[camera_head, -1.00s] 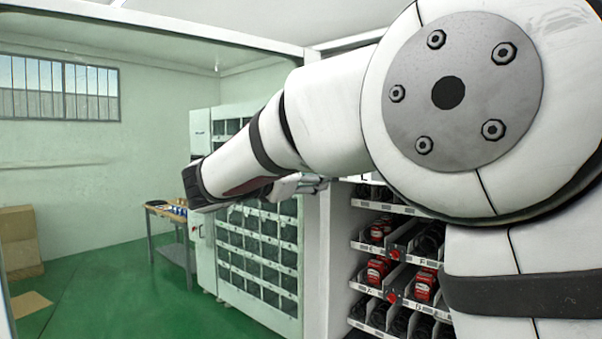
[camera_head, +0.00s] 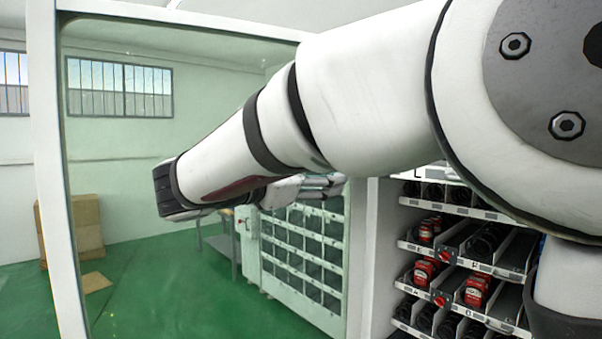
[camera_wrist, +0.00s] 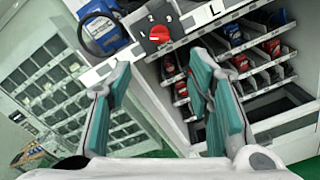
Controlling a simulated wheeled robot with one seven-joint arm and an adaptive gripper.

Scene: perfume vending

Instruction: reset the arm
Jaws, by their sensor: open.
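My arm stretches across the head view from the upper right to the middle left, bent at the wrist. My gripper (camera_head: 325,186) shows only partly there, beyond the wrist, in front of the vending machines. In the wrist view my gripper (camera_wrist: 161,68) has its two teal-padded fingers spread wide apart. Nothing is held between them. Beyond the fingers is a dark block with a red rotary knob (camera_wrist: 159,32), beside a blue item (camera_wrist: 103,28).
An open vending shelf (camera_head: 460,265) with several red packs stands at the right, close to my arm. A cabinet with many dark compartments (camera_head: 305,255) is behind the glass. Cardboard boxes (camera_head: 88,225) stand at the far left.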

